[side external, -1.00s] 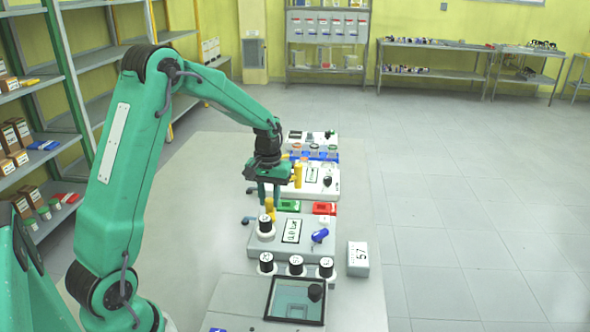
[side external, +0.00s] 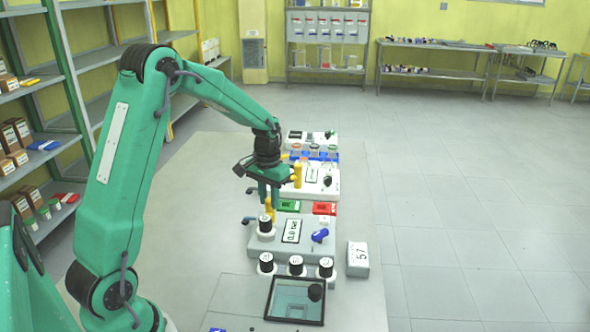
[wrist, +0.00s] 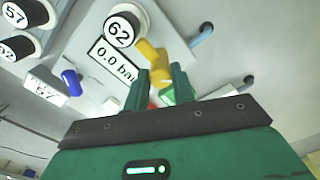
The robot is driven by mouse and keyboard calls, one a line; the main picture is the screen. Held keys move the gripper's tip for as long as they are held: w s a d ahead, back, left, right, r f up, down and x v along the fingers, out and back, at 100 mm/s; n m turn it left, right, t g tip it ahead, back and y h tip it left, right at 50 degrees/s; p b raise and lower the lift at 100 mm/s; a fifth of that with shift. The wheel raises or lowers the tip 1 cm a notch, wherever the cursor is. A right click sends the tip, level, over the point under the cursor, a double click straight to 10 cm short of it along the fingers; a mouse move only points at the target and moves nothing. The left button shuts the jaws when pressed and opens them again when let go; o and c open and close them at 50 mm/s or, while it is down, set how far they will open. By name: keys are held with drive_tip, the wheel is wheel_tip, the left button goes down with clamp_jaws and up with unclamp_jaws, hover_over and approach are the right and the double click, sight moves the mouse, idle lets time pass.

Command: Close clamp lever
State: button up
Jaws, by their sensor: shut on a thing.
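A yellow lever (side external: 269,208) stands on the near grey instrument unit (side external: 272,249), beside the white knob marked 62 (side external: 265,225). My gripper (side external: 268,203) points down from above, with its green fingers at the lever. In the wrist view, the yellow lever (wrist: 152,57) runs between the two fingertips, and my gripper (wrist: 159,72) is shut on it. The display (wrist: 113,61) beside the knob reads 0.0 bar. The lower end of the lever is partly hidden by the fingers.
A blue lever (side external: 320,235) is on the same unit, with green (side external: 288,206) and red (side external: 324,208) parts behind. Several numbered knobs (side external: 296,265) stand in front. A box marked 57 (side external: 358,259) is at the right. Another unit with a yellow handle (side external: 297,174) stands behind.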

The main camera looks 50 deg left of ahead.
drive_tip(key=o, duration=1)
drive_tip(key=shift+d, duration=0.1)
drive_tip(key=shift+r, duration=3.9)
drive_tip(key=shift+s+d+r, duration=0.2)
drive_tip(key=shift+d+r, duration=0.2)
drive_tip(key=shift+r, duration=0.05)
drive_tip(key=s+d+r+m+t, duration=0.2)
drive_tip(key=s+d+r+t, duration=0.1)
drive_tip(key=s+d+r, duration=0.45)
drive_tip(key=s+d+t, duration=0.1)
drive_tip(key=s+d, duration=0.3)
drive_tip(key=s, duration=0.2)
drive_tip(key=s+d+m+t, duration=0.1)
drive_tip(key=s+d, duration=0.2)
drive_tip(key=s, duration=0.3)
drive_tip(key=shift+s+d+f+t, duration=0.15)
drive_tip(key=shift+s+d+t, duration=0.15)
drive_tip(key=shift+d, duration=0.1)
